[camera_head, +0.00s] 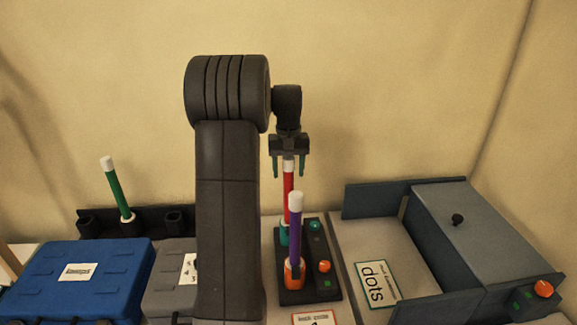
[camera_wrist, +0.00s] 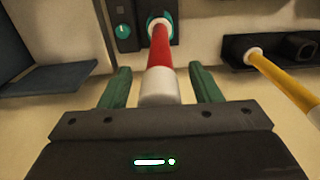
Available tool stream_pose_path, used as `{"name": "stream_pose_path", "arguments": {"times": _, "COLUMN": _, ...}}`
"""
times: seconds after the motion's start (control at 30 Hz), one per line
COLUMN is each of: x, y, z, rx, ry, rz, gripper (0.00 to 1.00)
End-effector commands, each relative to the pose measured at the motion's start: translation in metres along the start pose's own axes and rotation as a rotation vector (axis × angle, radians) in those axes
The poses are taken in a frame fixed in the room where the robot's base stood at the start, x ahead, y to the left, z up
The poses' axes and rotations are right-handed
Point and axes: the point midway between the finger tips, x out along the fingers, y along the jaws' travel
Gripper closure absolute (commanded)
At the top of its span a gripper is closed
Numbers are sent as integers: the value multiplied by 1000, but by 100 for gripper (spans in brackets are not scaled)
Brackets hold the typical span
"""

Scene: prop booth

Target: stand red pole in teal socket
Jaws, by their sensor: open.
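The red pole (camera_head: 288,182) with white ends stands upright in the teal socket (camera_head: 284,236), at the far end of a black base (camera_head: 305,292). In the wrist view the red pole (camera_wrist: 160,55) runs down to its white lower end within the teal socket (camera_wrist: 174,40). My gripper (camera_head: 288,173) is open at the pole's white top. In the wrist view, the green fingers of my gripper (camera_wrist: 159,68) lie one on each side of the pole, with gaps between. The pole's lower end is partly hidden in the head view.
A purple pole (camera_head: 296,228) stands in an orange socket (camera_head: 287,272) in front. A green pole (camera_head: 116,190) leans in a black rack (camera_head: 96,215). A yellow pole (camera_wrist: 284,72) shows in the wrist view. A blue case (camera_head: 100,265) and grey box (camera_head: 485,235) flank the base.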

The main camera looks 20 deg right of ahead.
Motion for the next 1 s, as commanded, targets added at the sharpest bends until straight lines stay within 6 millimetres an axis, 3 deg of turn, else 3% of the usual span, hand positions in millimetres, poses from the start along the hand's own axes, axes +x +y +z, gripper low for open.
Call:
{"name": "stream_pose_path", "arguments": {"times": 0.17, "x": -13, "y": 0, "z": -1, "rx": 0, "ry": 3, "rz": 0, "gripper": 43}}
{"name": "stream_pose_path", "arguments": {"times": 0.5, "x": -88, "y": 0, "z": -1, "rx": 0, "ry": 5, "rz": 1, "gripper": 43}}
{"name": "stream_pose_path", "arguments": {"times": 0.7, "x": -123, "y": 0, "z": -1, "rx": 0, "ry": 3, "rz": 0, "gripper": 43}}
{"name": "stream_pose_path", "arguments": {"times": 1.0, "x": -138, "y": 0, "z": 0, "rx": 0, "ry": 1, "rz": 0, "gripper": 43}}
